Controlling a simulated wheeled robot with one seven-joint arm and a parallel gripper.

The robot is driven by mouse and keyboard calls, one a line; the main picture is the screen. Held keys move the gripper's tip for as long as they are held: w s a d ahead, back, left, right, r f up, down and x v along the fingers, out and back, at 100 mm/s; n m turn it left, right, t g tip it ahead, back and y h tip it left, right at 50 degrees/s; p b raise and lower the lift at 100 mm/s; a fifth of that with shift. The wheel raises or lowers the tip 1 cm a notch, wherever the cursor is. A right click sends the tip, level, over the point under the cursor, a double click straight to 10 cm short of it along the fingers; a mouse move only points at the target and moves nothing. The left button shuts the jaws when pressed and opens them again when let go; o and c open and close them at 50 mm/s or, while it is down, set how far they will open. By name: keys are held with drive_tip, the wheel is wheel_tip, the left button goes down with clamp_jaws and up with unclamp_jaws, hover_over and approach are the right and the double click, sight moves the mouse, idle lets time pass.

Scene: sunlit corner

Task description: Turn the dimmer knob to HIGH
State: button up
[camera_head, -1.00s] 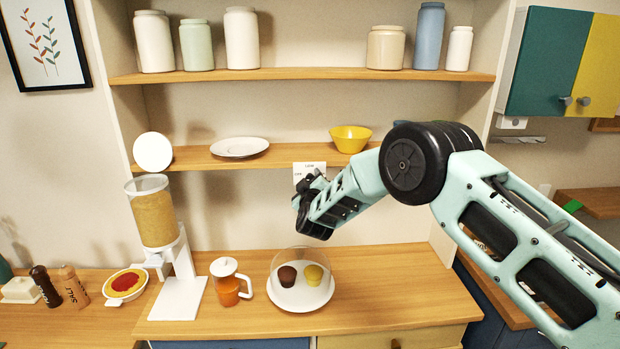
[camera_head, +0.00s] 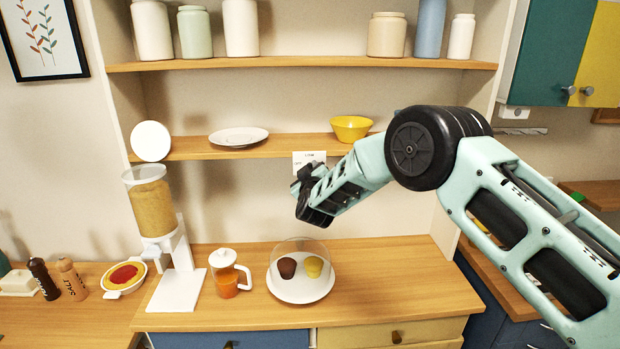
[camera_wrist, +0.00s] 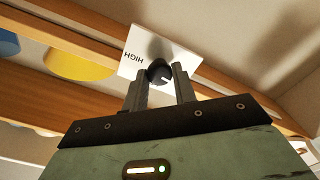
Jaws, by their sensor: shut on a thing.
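The dimmer knob (camera_wrist: 159,72) is small, round and black, with a light pointer mark on its face. It sits on a white wall plate (camera_wrist: 136,46), whose word HIGH (camera_wrist: 133,57) shows beside the knob in the wrist view. In the head view the plate (camera_head: 309,157) is on the back wall below the middle shelf, and my gripper hides the knob there. My gripper (camera_wrist: 160,82) is shut on the knob, one finger on each side. In the head view my gripper (camera_head: 303,180) reaches the plate from the right.
The shelf above holds a yellow bowl (camera_head: 351,128) and a white plate (camera_head: 238,137). On the counter below stand a clear dome over cupcakes (camera_head: 300,250), an orange-filled jug (camera_head: 226,274) and a cereal dispenser (camera_head: 150,205). The counter's right part is clear.

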drive_tip(key=shift+d+f+m+b, duration=0.1)
drive_tip(key=shift+f+m+b, duration=0.1)
drive_tip(key=shift+m+b, duration=8.7)
drive_tip(key=shift+d+f+m+b, duration=0.1)
drive_tip(key=shift+f+m+b, duration=0.05)
drive_tip(key=shift+m+b, duration=8.75)
drive_tip(key=shift+n+b, duration=0.4)
drive_tip(key=shift+b, duration=0.25)
drive_tip(key=o, duration=1)
drive_tip(key=shift+r, duration=0.1)
